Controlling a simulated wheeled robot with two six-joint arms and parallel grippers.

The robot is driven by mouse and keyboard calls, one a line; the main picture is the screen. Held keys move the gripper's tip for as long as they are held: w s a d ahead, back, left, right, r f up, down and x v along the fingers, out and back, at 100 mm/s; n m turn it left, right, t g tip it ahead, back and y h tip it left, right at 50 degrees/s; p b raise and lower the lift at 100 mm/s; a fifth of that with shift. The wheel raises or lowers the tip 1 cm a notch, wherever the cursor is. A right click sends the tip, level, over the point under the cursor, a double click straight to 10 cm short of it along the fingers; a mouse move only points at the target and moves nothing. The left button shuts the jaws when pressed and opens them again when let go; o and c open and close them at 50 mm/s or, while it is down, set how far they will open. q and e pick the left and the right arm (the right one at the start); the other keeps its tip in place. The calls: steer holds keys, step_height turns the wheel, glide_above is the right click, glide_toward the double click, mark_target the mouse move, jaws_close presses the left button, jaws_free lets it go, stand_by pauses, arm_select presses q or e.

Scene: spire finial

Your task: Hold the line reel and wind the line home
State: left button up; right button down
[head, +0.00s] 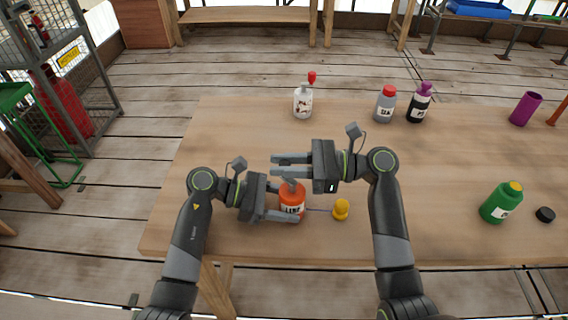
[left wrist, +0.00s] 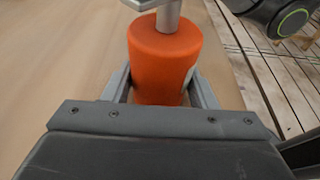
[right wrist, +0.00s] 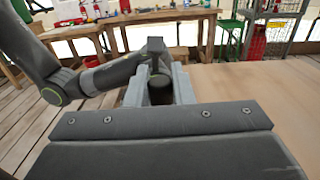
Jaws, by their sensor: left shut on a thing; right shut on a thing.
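The orange line reel (head: 291,204), with a white label reading LINE, stands upright on the table. My left gripper (head: 284,201) is shut around its body. In the left wrist view the orange reel (left wrist: 165,62) sits between the two fingers, with a grey post (left wrist: 168,15) rising from its top. My right gripper (head: 280,166) is above the reel, shut on a dark crank knob (right wrist: 160,88) that shows between its fingers in the right wrist view. A thin line (head: 318,210) runs right from the reel to a yellow piece (head: 341,209) on the table.
The wooden table (head: 240,135) holds a white bottle with a red top (head: 303,102), a grey bottle (head: 385,105) and a black-and-purple bottle (head: 420,104) at the back. A green bottle (head: 502,203), a black cap (head: 544,214) and a purple cup (head: 525,109) stand right. The left side is clear.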

steer(key=shift+w+d+m+t+h, duration=0.25)
steer(key=shift+m+t, duration=0.85)
steer(key=shift+t, duration=0.6)
steer(key=shift+d+m+t+h, duration=0.1)
steer(key=shift+m+t+h, duration=0.25)
steer(key=shift+m+t, duration=1.05)
steer(key=shift+t, duration=0.6)
steer(key=c, duration=1.3)
jaws_free()
steer(key=shift+d, duration=0.1)
steer(key=v, duration=1.2)
